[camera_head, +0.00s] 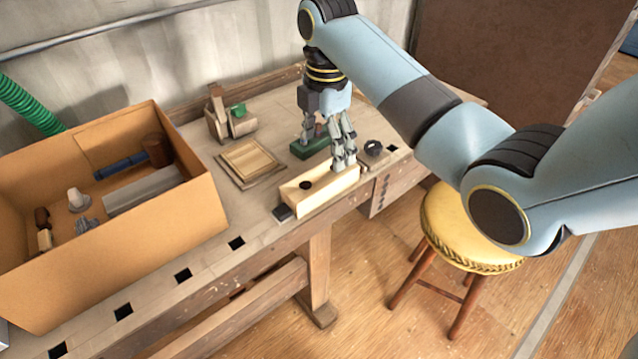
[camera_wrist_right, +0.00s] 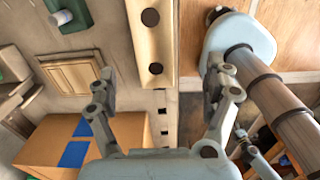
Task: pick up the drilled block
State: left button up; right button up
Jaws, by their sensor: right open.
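The drilled block (camera_head: 322,192) is a long pale wooden block with a dark round hole in its top, lying along the front edge of the workbench. In the right wrist view the block (camera_wrist_right: 148,30) shows two dark holes. My right gripper (camera_head: 327,142) is open and points down over the block's far right end. One finger overlaps that end in the head view; I cannot tell if it touches. In the right wrist view the open fingers (camera_wrist_right: 163,70) spread to either side of the block's line, with nothing between them. My left gripper is not in view.
A large cardboard box (camera_head: 140,250) with tools stands on the bench's left. A framed wooden panel (camera_head: 252,161), a wooden plane (camera_head: 231,120), a green object (camera_head: 305,150) and a small dark round item (camera_head: 373,148) lie near the block. A yellow stool (camera_head: 465,230) stands in front.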

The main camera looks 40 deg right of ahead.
aim_at(321, 176)
jog(key=shift+w+f, duration=0.15)
jog(key=shift+w, duration=0.05)
jog(key=f, duration=0.6)
jog(key=f+b, duration=0.1)
jog(key=f, duration=0.3)
jog(key=shift+w+f, duration=0.1)
jog(key=shift+w, duration=0.25)
jog(key=shift+a, duration=0.1)
jog(key=c, duration=1.5)
